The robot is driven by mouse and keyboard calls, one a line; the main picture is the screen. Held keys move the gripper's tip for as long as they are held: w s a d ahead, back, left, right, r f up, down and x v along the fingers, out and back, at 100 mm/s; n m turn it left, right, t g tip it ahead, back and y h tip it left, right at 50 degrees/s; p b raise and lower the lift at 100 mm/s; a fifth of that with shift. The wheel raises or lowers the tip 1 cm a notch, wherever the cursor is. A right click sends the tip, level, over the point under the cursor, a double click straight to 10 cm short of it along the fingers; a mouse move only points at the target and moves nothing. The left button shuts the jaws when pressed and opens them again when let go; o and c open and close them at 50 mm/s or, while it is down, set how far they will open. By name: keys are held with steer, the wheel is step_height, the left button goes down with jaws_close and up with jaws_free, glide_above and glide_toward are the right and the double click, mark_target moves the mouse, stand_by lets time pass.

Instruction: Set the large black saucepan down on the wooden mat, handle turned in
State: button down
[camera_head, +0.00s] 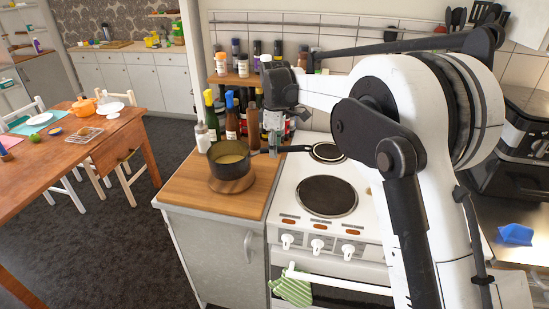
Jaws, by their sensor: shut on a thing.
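The large black saucepan (229,169) is over the round wooden mat (232,187) on the wooden counter. It is upright, with something pale yellow inside. I cannot tell whether its base touches the mat or hangs just above it. Its black handle points right, with its end reaching over the cooker's back left area. My gripper (274,148) comes down from above and is shut on the handle, right of the pan. My arm fills much of the right side of the view. The pan hides the back of the mat.
Bottles (231,115) stand close behind the pan, below a spice shelf (236,80). The white cooker (318,228) with dark hotplates adjoins the counter (187,187) on the right. A green striped towel (293,288) hangs on the oven rail. The counter's front left is clear.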

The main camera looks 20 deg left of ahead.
steer(key=shift+f, duration=1.9)
steer(key=c, duration=1.6)
jaws_free()
steer(key=shift+o, duration=0.3)
step_height(320, 180, up, 12)
